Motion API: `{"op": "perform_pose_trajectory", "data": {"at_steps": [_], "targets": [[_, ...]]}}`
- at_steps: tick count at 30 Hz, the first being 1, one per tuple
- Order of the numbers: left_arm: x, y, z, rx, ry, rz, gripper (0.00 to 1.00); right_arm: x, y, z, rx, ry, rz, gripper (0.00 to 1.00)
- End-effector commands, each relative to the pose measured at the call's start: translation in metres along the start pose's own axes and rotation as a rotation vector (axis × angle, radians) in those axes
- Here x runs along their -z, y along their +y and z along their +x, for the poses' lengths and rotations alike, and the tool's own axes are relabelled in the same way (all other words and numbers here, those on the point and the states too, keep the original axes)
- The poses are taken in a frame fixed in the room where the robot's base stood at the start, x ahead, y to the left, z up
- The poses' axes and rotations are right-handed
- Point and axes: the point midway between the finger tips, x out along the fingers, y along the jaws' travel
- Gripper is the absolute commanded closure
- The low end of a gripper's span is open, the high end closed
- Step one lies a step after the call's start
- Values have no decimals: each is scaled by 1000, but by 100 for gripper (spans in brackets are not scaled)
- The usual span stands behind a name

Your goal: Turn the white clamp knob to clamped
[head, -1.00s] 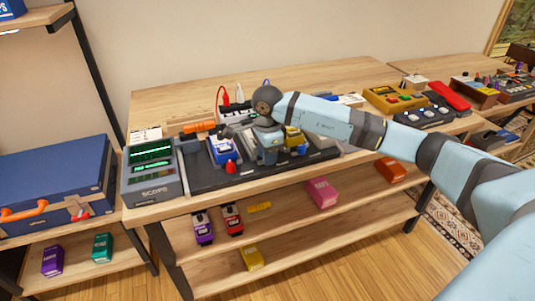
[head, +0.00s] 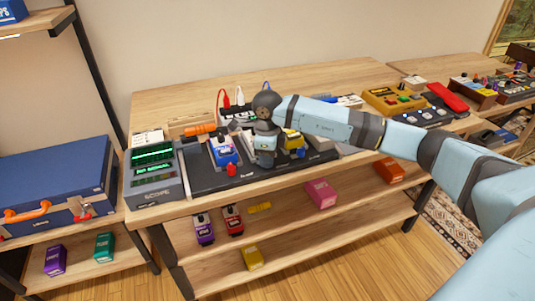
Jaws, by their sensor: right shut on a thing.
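My right arm reaches in from the right, and my right gripper (head: 264,160) points down onto the black board (head: 215,180) on the bench. It is between the blue pedal (head: 223,152) and the yellow pedal (head: 291,140). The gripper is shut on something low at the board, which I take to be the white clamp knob. The hand hides the knob, so its setting does not show. A red knob (head: 231,170) stands left of the gripper and a small blue knob (head: 301,154) right of it. My left gripper is out of view.
A grey scope (head: 156,177) stands close at the board's left end. A power strip with plugs (head: 238,114) lies behind the board. A yellow device (head: 394,100) is to the right. Several pedals sit on the shelf (head: 285,213) below.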

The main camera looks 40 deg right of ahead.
Motion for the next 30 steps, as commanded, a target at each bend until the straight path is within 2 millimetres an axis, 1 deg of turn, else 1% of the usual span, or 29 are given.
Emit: {"op": "perform_pose_trajectory", "data": {"at_steps": [7,15,21,30], "targets": [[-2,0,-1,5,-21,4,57,0,0,-2,-1,0,233,98],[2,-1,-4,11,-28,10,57,0,0,-3,-1,-1,489,98],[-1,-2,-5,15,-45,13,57,0,0,-3,0,-1,674,98],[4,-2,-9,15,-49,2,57,0,0,-2,0,-1,897,98]]}}
